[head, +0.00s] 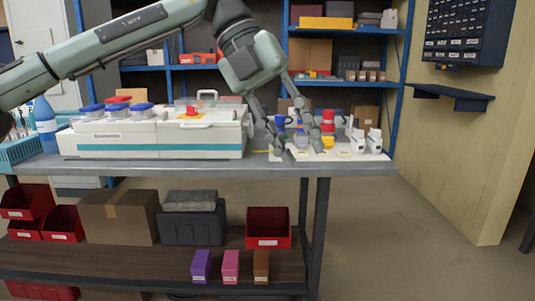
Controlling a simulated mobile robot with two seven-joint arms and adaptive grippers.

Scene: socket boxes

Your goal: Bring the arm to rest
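My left arm reaches in from the left, over the workbench (240,166), and bends down at the wrist. My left gripper (288,150) hangs at the right part of the bench, its fingers spread apart. Small items stand close around and behind the fingers: a red-topped piece (328,122), a blue piece (280,121) and a yellow piece (327,142). I see nothing clearly held between the fingers; whether they touch these items I cannot tell. My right gripper is not in view.
White bottles (374,141) stand at the right end. A blue bottle (45,124) is at far left. Shelves with boxes stand behind. The floor at right is clear.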

